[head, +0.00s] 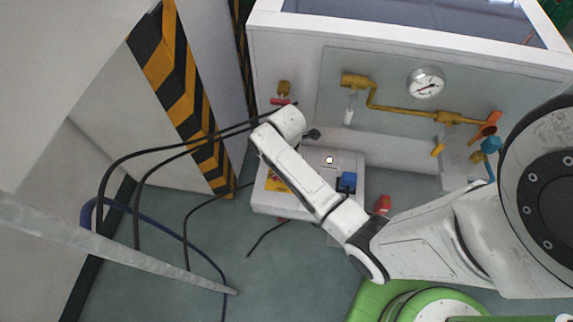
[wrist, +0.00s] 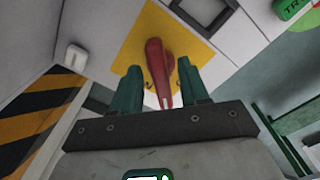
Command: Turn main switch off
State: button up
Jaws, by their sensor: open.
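The main switch, a red rotary handle (wrist: 154,64) on a yellow plate (wrist: 190,34), is in the middle of the wrist view. My gripper (wrist: 159,75) is open, with one green finger on each side of the handle in the picture. Gaps show between the handle and both fingers; I cannot tell how deep the fingers reach around it. In the head view, part of the yellow plate (head: 274,183) shows on the white control box (head: 290,207), beside my forearm. My arm hides the red handle and my gripper's fingers there.
A blue part (head: 347,181) sits on the box's right side and a red part (head: 383,204) stands right of it. Gauge (head: 427,82) and yellow pipes (head: 410,110) are on the panel above. Black cables (head: 150,160) hang at left by a striped post (head: 183,85).

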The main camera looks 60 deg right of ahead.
grip_shut()
dwell(0.4)
